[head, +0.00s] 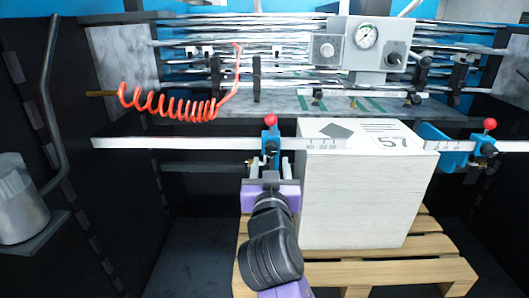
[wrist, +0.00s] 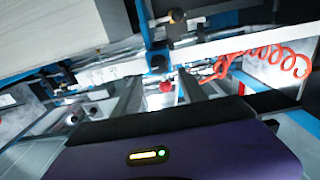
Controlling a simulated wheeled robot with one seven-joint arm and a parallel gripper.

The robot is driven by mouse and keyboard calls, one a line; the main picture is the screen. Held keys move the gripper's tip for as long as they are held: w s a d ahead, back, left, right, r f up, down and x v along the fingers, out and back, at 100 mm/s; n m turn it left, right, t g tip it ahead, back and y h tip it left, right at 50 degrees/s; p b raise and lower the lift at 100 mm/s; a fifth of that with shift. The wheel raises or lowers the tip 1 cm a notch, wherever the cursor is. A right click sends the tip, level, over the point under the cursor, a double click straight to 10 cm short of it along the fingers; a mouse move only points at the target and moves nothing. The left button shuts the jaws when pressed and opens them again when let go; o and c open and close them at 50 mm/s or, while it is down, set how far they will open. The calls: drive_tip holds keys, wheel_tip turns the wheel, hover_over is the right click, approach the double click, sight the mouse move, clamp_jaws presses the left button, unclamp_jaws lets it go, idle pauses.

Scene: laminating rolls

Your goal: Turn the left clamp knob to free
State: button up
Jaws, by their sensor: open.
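The left clamp (head: 270,143) is a blue block with a red ball on top, on the pale horizontal rail to the left of the white stack. A small brass-coloured knob shows low at its left side, partly hidden by my gripper (head: 268,168). My gripper is open, just below and in front of this clamp. In the wrist view the blue clamp (wrist: 154,50) is ahead, with a dark knob with an orange centre (wrist: 176,15) at the top. My open fingers (wrist: 160,92) point toward the rail. I cannot tell whether they touch the knob.
The white stack (head: 360,200) stands on a wooden pallet (head: 385,272) just right of my gripper. A second blue clamp (head: 485,147) with a red ball is at the right. A coiled red hose (head: 180,107) hangs at upper left. The rail (head: 170,143) runs across.

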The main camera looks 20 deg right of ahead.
sight(271, 150)
drive_tip(key=p+x, duration=0.1)
drive_tip(key=x, duration=0.6)
drive_tip(key=shift+s, duration=0.1)
drive_tip(key=shift+c, duration=0.2)
clamp_jaws()
